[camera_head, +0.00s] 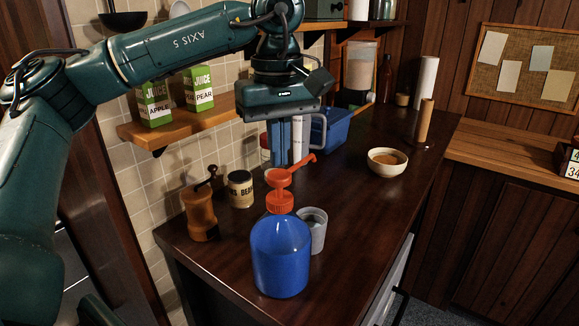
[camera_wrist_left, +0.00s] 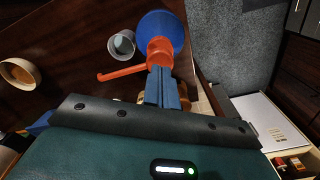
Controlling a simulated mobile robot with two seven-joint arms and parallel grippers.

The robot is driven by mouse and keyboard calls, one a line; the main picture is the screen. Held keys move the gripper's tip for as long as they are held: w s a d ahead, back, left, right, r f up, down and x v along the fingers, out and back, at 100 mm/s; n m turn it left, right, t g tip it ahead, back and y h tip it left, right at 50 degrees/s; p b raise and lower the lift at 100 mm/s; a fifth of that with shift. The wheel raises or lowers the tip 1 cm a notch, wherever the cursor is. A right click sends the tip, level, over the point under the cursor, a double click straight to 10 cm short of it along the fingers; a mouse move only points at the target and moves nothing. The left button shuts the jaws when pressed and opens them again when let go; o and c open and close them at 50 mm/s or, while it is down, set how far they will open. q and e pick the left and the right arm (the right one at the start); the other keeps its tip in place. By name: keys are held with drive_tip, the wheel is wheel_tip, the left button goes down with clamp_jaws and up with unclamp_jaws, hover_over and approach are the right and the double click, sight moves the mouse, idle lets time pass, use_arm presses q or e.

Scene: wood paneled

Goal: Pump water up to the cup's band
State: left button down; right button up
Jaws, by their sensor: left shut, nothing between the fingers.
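A blue bottle (camera_head: 280,258) with an orange pump (camera_head: 279,182) stands upright near the front of the dark counter. The pump's spout points right and back. A grey cup (camera_head: 317,232) stands beside the bottle at its right; its band and water level cannot be made out. My left gripper (camera_head: 279,163) points down, shut and empty, with its fingertips just over the pump's top; contact cannot be told. In the left wrist view its fingers (camera_wrist_left: 159,72) overlap the orange pump (camera_wrist_left: 158,50), with the bottle (camera_wrist_left: 165,28) and cup (camera_wrist_left: 122,44) beyond. My right gripper is not in view.
A pepper mill (camera_head: 200,212) and a labelled jar (camera_head: 240,190) stand left of the bottle. A cream bowl (camera_head: 388,162) and a blue bin (camera_head: 335,128) are farther back. A shelf with juice cartons (camera_head: 154,104) is on the left wall. The counter right of the cup is clear.

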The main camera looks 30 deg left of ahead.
sight(279, 174)
use_arm(q)
drive_tip(key=shift+f, duration=0.15)
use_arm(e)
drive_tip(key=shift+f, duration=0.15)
use_arm(q)
drive_tip(key=shift+f+b, duration=0.25)
drive_tip(key=shift+b, duration=0.1)
drive_tip(key=shift+f+b, duration=0.35)
drive_tip(key=shift+f, duration=0.15)
drive_tip(key=shift+f+b, duration=0.4)
drive_tip(key=shift+f, duration=0.1)
drive_tip(key=shift+f+b, duration=0.35)
drive_tip(key=shift+f, duration=0.2)
drive_tip(key=shift+r, duration=0.1)
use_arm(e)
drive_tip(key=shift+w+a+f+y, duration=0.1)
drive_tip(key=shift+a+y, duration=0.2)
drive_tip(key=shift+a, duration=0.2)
use_arm(q)
drive_tip(key=shift+r, duration=0.2)
drive_tip(key=shift+r+p, duration=1.45)
drive_tip(key=shift+r, duration=0.15)
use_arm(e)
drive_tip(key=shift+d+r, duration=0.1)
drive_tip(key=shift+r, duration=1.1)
